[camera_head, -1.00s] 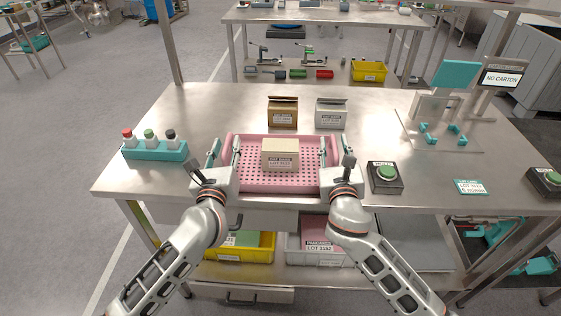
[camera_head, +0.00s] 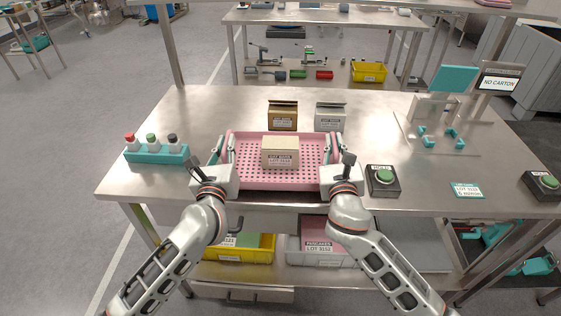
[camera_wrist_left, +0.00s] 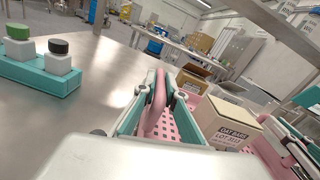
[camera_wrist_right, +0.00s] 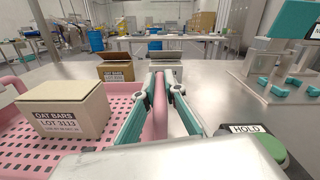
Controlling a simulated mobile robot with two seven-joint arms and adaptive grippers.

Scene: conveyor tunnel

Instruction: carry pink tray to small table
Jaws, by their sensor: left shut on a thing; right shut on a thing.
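The pink tray (camera_head: 250,181) with a perforated floor sits on the steel table in the head view. A cream carton (camera_head: 280,153) labelled oat bars stands in it; it also shows in the right wrist view (camera_wrist_right: 66,112). My left gripper (camera_head: 226,147) is shut on the tray's left rim, and the left wrist view shows its fingers around the pink wall (camera_wrist_left: 158,95). My right gripper (camera_head: 333,148) is shut on the right rim, and the right wrist view shows the pink wall (camera_wrist_right: 159,105) between its fingers. I cannot tell whether the tray is lifted. I cannot identify the small table for sure.
A teal rack with bottles (camera_head: 157,153) stands to the left. A brown box (camera_head: 283,116) and a grey box (camera_head: 330,117) stand just behind the tray. A hold button (camera_head: 383,181) is close to the right gripper. A teal fixture (camera_head: 438,138) stands further right.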

